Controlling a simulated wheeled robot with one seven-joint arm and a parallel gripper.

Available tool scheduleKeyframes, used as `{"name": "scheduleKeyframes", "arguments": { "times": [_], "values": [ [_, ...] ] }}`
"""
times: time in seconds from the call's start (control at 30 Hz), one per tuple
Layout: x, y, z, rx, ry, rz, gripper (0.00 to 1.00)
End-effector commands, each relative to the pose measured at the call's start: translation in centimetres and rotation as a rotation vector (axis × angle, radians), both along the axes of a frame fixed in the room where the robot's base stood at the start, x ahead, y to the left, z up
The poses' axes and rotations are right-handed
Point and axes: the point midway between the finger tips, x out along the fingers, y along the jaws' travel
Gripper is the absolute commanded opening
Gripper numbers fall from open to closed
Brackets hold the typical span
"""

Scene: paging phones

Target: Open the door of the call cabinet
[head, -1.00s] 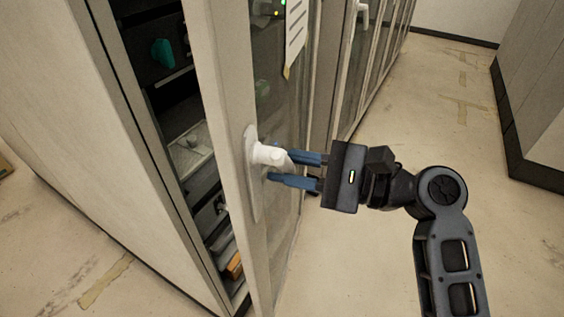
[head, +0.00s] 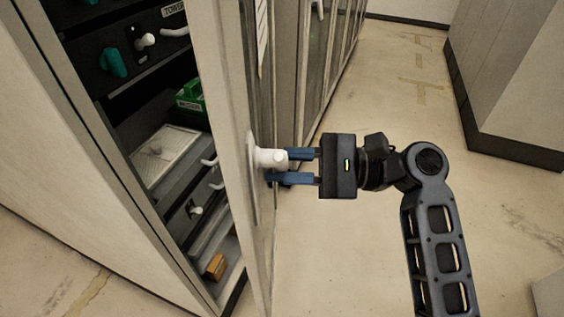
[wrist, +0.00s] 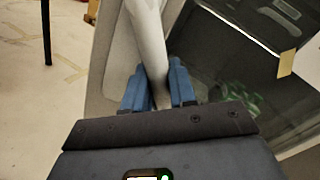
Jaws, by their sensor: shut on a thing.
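The call cabinet's door (head: 231,125) stands partly open, swung out from the cabinet body (head: 62,150). A white handle (head: 268,157) sticks out from a pale plate on the door's frame. My gripper (head: 279,167) is shut on this handle, with its blue fingers on either side of it. In the wrist view the white handle (wrist: 149,45) runs down between the two blue fingers (wrist: 160,92). The fingertips and part of the handle hide each other in the head view.
Inside the cabinet are a green box (head: 190,98), a pale panel (head: 165,155), several drawers with white handles, and an orange block (head: 216,266). More glass-fronted cabinets (head: 330,60) line the aisle behind the door.

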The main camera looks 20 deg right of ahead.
Motion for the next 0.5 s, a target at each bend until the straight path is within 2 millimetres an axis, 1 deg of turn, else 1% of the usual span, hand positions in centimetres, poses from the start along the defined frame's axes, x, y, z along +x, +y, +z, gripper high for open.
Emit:
{"name": "scheduleKeyframes", "arguments": {
  "times": [0.5],
  "values": [
    [-0.6,-3.6,0.1,0.000,0.002,0.064,0.00]
  ]
}}
